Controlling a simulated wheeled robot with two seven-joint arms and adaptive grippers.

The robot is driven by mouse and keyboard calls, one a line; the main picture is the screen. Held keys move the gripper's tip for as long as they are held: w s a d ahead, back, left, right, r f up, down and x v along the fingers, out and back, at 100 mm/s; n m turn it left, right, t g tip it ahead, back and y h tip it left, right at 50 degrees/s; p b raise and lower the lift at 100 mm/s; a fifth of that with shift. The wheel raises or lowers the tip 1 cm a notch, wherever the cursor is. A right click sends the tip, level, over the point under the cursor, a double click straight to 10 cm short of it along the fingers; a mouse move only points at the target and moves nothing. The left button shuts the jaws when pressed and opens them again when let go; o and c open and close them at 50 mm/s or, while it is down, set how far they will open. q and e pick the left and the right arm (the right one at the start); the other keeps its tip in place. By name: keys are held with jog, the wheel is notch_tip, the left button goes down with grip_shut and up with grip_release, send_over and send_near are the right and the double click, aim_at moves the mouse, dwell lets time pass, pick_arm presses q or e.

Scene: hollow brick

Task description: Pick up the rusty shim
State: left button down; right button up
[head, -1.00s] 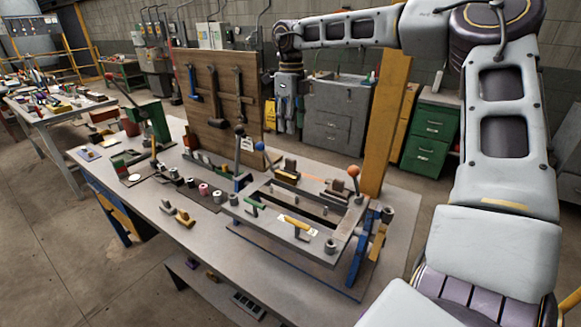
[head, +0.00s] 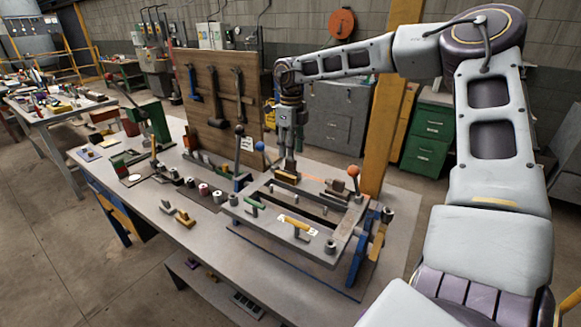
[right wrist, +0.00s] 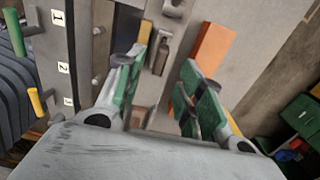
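In the right wrist view the orange strip (right wrist: 213,50) lies beyond the tip of the right-hand finger, outside the gap between the fingers. My left gripper is not in view.
A lever with an orange ball (head: 353,171) stands right of the strip, and one with a blue ball (head: 260,146) stands left. A yellow post (head: 383,130) rises behind. A wooden tool board (head: 222,105) stands at the back left. The bench's front left is mostly clear.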

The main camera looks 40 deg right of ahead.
aim_at(290, 161)
jog(key=shift+f, duration=0.15)
jog(key=shift+w+f+p, duration=0.1)
jog(key=shift+f+p, duration=0.25)
jog(key=shift+f, duration=2.15)
jog(key=shift+c, duration=0.4)
grip_shut()
